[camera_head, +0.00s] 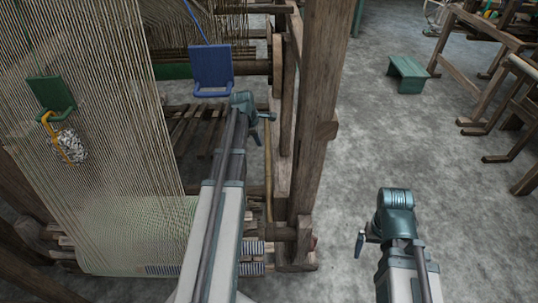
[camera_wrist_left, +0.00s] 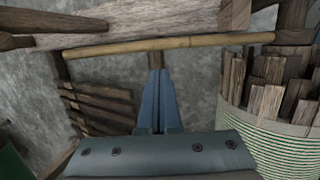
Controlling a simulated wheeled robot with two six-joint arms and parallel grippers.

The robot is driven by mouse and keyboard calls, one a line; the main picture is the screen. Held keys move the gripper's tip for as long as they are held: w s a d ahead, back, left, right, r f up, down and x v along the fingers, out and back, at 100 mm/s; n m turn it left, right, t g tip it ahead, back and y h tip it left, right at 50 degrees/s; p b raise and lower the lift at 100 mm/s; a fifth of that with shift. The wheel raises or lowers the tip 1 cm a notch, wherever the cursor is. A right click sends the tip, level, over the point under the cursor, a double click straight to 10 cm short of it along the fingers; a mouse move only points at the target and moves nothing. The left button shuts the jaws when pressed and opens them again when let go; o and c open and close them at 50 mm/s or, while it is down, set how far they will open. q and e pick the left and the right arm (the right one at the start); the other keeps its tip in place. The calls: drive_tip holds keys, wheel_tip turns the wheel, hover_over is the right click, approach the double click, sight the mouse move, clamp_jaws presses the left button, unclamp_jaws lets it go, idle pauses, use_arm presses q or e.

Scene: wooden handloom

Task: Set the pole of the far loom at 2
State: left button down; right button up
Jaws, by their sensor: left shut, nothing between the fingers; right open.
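A thin tan bamboo pole (camera_wrist_left: 170,46) runs across the upper part of the left wrist view, along a wooden beam. It also appears as an upright tan strip beside the loom post in the head view (camera_head: 268,178). My left gripper (camera_wrist_left: 157,73) is shut and empty, its fingertips pointing at the pole and a little short of it in the picture; I cannot tell if they touch. In the head view my left gripper (camera_head: 258,139) is small, beside the loom's right frame. My right gripper (camera_head: 359,250) is open, over bare floor. No number marking is readable.
The loom's warp threads (camera_head: 95,120) fill the left side. A thick wooden post (camera_head: 322,110) stands between my arms. A blue panel (camera_head: 211,68) and a green one (camera_head: 50,93) hang by the threads. A green stool (camera_head: 407,70) stands on open floor; other wooden frames stand right.

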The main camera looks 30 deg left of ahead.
sight(266, 163)
use_arm(q)
drive_tip(key=shift+f, duration=0.15)
drive_tip(key=b+x, duration=1.3)
drive_tip(key=shift+f, duration=0.4)
drive_tip(key=b+x, duration=0.2)
drive_tip(key=a+b+x, duration=0.1)
drive_tip(key=b+x, duration=0.2)
drive_tip(key=shift+s, duration=0.1)
drive_tip(key=shift+r, duration=0.1)
drive_tip(key=w+a+p+v, duration=0.1)
drive_tip(key=w+p+v, duration=0.1)
drive_tip(key=p+v, duration=1.1)
drive_tip(key=shift+r+p, duration=0.35)
drive_tip(key=shift+r, duration=0.35)
